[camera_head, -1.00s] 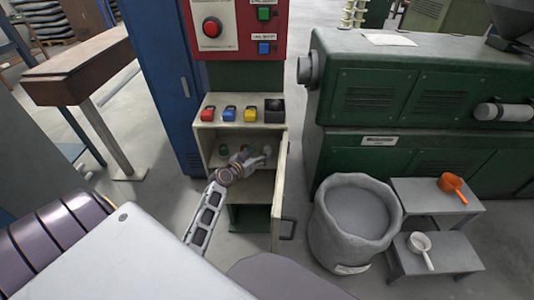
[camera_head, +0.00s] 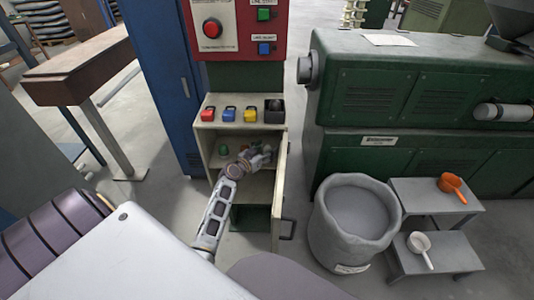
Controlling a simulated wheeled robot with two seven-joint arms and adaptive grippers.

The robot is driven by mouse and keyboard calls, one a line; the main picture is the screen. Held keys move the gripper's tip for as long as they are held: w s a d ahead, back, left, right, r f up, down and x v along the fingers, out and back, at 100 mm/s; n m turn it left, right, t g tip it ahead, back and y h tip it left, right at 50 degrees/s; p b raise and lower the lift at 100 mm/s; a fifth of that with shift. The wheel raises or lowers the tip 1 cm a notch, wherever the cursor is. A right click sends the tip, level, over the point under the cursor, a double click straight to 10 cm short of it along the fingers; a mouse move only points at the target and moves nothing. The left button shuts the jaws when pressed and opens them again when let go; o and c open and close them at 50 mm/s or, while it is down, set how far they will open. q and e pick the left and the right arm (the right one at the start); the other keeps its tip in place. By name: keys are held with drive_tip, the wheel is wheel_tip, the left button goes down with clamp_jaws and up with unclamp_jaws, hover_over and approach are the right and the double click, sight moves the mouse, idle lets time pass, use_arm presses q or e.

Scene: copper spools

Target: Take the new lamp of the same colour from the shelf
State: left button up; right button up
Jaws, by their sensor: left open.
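My left gripper (camera_head: 268,152) is inside the open front of the cream cabinet, at its upper shelf (camera_head: 212,162). Its fingers are open, and I see nothing held between them. A green lamp (camera_head: 223,150) sits on that shelf, left of the gripper. The gripper and wrist hide part of the shelf, so I cannot tell what lies behind them. On the cabinet top are a red lamp (camera_head: 208,114), a blue lamp (camera_head: 229,114), a yellow lamp (camera_head: 250,115) and a dark square holder (camera_head: 273,110) with a dark round piece in it. My right gripper is not in view.
The cabinet door (camera_head: 280,190) stands open on the right, close to my left arm. A blue locker (camera_head: 160,80) stands at the left. A grey bin (camera_head: 355,215) and steps with an orange scoop (camera_head: 453,185) and a white scoop (camera_head: 419,244) stand right.

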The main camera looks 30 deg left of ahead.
use_arm(q)
drive_tip(key=shift+w+f, duration=0.1)
drive_tip(key=shift+w, duration=0.5)
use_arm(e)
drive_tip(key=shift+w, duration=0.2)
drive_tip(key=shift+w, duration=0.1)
use_arm(q)
drive_tip(key=shift+c, duration=0.3)
drive_tip(key=c, duration=1.1)
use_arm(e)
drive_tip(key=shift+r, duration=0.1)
